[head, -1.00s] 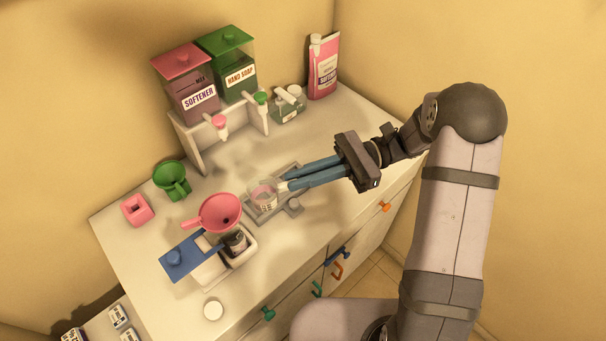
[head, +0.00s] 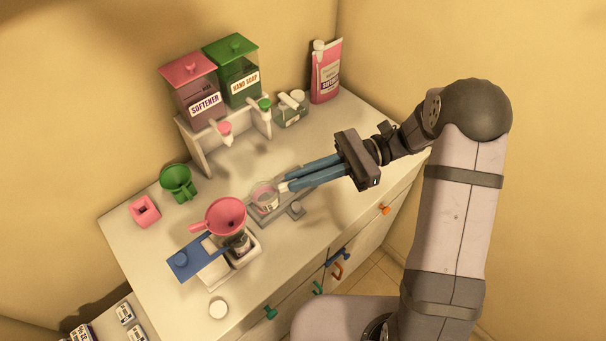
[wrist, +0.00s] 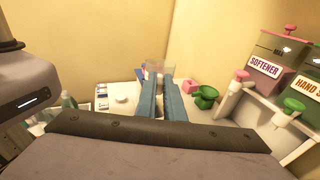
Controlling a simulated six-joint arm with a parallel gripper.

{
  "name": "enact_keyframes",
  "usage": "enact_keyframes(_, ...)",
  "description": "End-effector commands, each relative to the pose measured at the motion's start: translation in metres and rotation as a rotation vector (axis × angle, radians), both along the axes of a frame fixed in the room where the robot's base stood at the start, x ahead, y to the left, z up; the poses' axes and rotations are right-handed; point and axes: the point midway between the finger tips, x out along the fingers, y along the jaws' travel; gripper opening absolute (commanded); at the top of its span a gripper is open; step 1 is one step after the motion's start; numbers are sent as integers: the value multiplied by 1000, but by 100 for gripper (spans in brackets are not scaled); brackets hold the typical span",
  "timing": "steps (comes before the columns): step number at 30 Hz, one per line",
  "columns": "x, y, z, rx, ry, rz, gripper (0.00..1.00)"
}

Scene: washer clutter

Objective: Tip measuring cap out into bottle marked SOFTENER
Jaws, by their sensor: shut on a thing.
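My gripper (head: 283,186) is shut on the clear measuring cap (head: 264,196), which holds some pink liquid, at the grey tray. The cap also shows at the fingertips in the wrist view (wrist: 158,68). To its left, a pink funnel (head: 226,214) sits over a small dark bottle (head: 240,243) in a white holder with a blue plate (head: 188,259). The funnel hides the bottle's top, and I cannot read its label. The cap and the funnel are apart.
Dispensers marked SOFTENER (head: 196,92) and HAND SOAP (head: 236,75) stand on a rack at the back. A green funnel (head: 178,182), a pink block (head: 145,211) and a round white lid (head: 218,309) lie on the counter. A pink pouch (head: 325,72) stands at the back right.

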Motion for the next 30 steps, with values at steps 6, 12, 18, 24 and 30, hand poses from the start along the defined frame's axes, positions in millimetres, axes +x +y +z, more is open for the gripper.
enact_keyframes(6,-1,1,8,-14,-6,1,0)
enact_keyframes(12,-1,2,13,-26,-11,1,0)
enact_keyframes(18,-1,3,18,-40,-16,0,0)
enact_keyframes(24,-2,4,23,-53,-22,1,0)
enact_keyframes(30,-2,6,27,-69,-29,1,0)
